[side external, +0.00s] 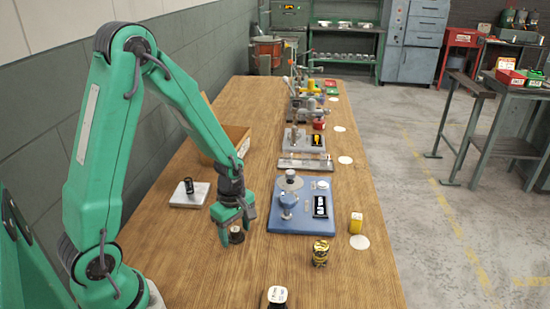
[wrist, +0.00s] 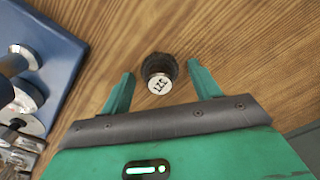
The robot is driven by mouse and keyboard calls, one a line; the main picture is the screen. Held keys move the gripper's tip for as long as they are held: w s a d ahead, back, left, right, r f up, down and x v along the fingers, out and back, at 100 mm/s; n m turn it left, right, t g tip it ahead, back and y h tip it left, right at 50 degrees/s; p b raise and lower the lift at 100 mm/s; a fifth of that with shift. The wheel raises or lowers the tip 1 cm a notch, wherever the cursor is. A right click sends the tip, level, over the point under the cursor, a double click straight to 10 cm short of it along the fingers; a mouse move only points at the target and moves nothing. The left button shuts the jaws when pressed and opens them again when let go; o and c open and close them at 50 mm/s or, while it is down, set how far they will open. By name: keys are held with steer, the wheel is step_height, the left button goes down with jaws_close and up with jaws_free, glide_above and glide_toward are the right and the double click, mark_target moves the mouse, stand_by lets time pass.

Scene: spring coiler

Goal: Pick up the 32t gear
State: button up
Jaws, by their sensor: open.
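A dark, ridged round piece with a silver top (wrist: 157,83) stands on the wooden table between my fingers in the wrist view. Black marks on its top look like a label, upside down and hard to read; I take it as the 32t gear. My gripper (wrist: 160,70) is open, with one green finger on each side of the piece and a gap to each. In the side view my gripper (side external: 236,224) points down low over the table, and the dark piece (side external: 237,236) shows between its fingers, partly hidden by them.
The blue coiler base (side external: 278,221) is just right of my gripper. A white block with a black cylinder (side external: 188,187) is left. A gold-and-black piece (side external: 320,252), a white-topped black piece (side external: 277,296) and a yellow piece (side external: 356,222) stand nearer or right. An open box (side external: 237,138) lies behind.

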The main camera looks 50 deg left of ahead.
mark_target(236, 231)
steer(key=shift+c, duration=0.4)
steer(key=c, duration=1.1)
steer(key=shift+r, duration=0.25)
steer(key=shift+r, duration=0.8)
steer(key=r, duration=0.2)
steer(key=shift+s+d+r, duration=0.1)
steer(key=shift+d+r, duration=0.2)
steer(key=shift+d, duration=0.05)
steer(key=s+d+r, duration=0.1)
steer(key=d+r, duration=0.1)
steer(key=d, duration=0.1)
steer(key=s+d+r, duration=0.1)
steer(key=d+r, duration=0.1)
steer(key=d, duration=0.2)
steer(key=s+d+r, duration=0.2)
steer(key=d, duration=0.1)
steer(key=shift+d+r, duration=0.15)
steer(key=shift+r, duration=0.05)
